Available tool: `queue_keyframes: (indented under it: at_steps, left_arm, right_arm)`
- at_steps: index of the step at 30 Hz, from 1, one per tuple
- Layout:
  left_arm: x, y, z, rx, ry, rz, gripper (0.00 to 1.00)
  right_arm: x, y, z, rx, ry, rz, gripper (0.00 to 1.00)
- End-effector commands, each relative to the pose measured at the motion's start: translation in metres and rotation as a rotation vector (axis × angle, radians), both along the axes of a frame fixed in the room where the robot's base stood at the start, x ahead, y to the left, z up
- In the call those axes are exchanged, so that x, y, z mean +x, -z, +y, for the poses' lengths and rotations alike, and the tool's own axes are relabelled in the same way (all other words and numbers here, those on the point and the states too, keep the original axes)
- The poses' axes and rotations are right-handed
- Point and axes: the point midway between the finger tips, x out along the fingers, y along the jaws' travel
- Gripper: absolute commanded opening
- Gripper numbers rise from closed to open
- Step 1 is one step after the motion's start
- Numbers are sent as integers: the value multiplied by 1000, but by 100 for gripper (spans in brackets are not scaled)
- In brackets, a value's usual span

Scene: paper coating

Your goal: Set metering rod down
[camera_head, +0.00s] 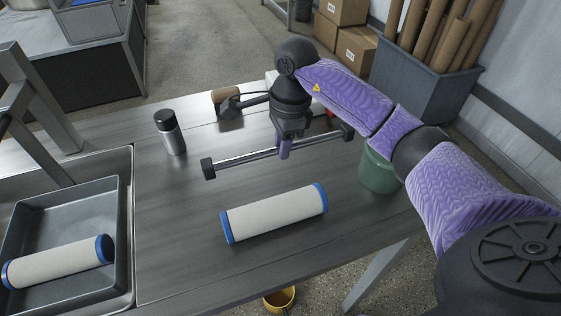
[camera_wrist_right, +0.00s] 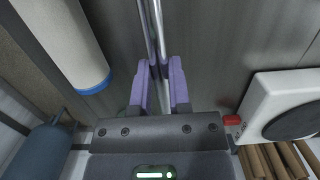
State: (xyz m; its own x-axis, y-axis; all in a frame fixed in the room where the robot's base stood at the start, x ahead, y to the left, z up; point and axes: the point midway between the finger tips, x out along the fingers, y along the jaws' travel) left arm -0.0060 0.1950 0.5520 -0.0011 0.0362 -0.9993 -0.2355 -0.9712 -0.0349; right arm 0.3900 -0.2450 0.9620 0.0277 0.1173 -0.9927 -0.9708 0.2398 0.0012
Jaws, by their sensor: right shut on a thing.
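The metering rod (camera_head: 238,158) is a thin shiny metal bar with dark end blocks. In the head view it is level over the table's far half. My right gripper (camera_head: 283,150) is shut on it near its middle. In the right wrist view the rod (camera_wrist_right: 150,25) runs up the picture between the two purple fingers of the right gripper (camera_wrist_right: 161,78). I cannot tell whether the rod touches the table or is just above it. My left gripper is not in view.
A white roller with blue ends (camera_head: 275,213) lies in front of the rod. A steel bottle (camera_head: 170,132), a wooden-handled tool (camera_head: 228,102) and a green container (camera_head: 378,172) stand nearby. A grey tray (camera_head: 70,204) at left holds another roller (camera_head: 58,262). The table's (camera_head: 180,225) left middle is clear.

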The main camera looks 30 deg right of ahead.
Motion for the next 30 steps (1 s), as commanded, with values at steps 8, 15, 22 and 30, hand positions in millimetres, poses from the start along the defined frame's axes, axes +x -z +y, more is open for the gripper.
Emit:
queue_keyframes:
  at_steps: [8,15,22,30]
  left_arm:
    - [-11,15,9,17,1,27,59]
    - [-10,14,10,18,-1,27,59]
    - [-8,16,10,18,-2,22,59]
    - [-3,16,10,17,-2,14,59]
  right_arm:
    - [0,49,1,2,-4,2,0]
    - [0,53,0,0,-6,-2,0]
    - [0,55,1,0,-7,-2,45]
    - [0,55,1,0,-7,-2,57]
